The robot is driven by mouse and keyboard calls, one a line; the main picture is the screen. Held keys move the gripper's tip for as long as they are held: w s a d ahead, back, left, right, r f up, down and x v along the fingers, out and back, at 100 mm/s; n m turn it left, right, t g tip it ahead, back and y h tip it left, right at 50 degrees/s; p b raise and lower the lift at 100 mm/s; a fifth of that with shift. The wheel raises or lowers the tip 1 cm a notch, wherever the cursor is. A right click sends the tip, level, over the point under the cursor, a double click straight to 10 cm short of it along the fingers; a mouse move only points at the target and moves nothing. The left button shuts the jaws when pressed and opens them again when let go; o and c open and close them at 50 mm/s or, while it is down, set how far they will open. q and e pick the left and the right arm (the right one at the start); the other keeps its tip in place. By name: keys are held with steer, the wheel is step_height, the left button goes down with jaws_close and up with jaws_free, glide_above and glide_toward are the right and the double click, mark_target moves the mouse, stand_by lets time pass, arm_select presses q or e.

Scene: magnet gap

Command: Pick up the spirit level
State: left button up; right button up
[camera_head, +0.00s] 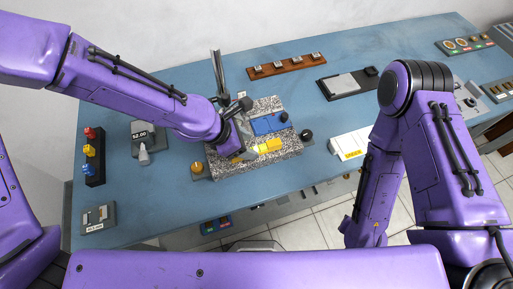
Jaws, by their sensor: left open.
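A small yellow bar (270,146), which looks like the spirit level, lies along the front part of a speckled granite block (283,161). Its left end is close to my left gripper and partly hidden by it. My left gripper (243,150) is open over the left half of the granite block; the picture is too small to tell whether its fingers touch the bar. A blue block (268,124) sits on the granite just behind the bar. My right arm hangs down at the right, and its gripper is out of sight.
A dark knob (306,135) is at the granite's right end and an orange-topped knob (197,169) at its front left. A white labelled box (351,146) stands to the right. A wooden rack (287,66) lies behind. Blue tabletop (150,190) is clear at the front left.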

mark_target(255, 149)
arm_select(q)
steer(key=x, duration=0.4)
steer(key=shift+w+a+f, duration=0.1)
jaws_close()
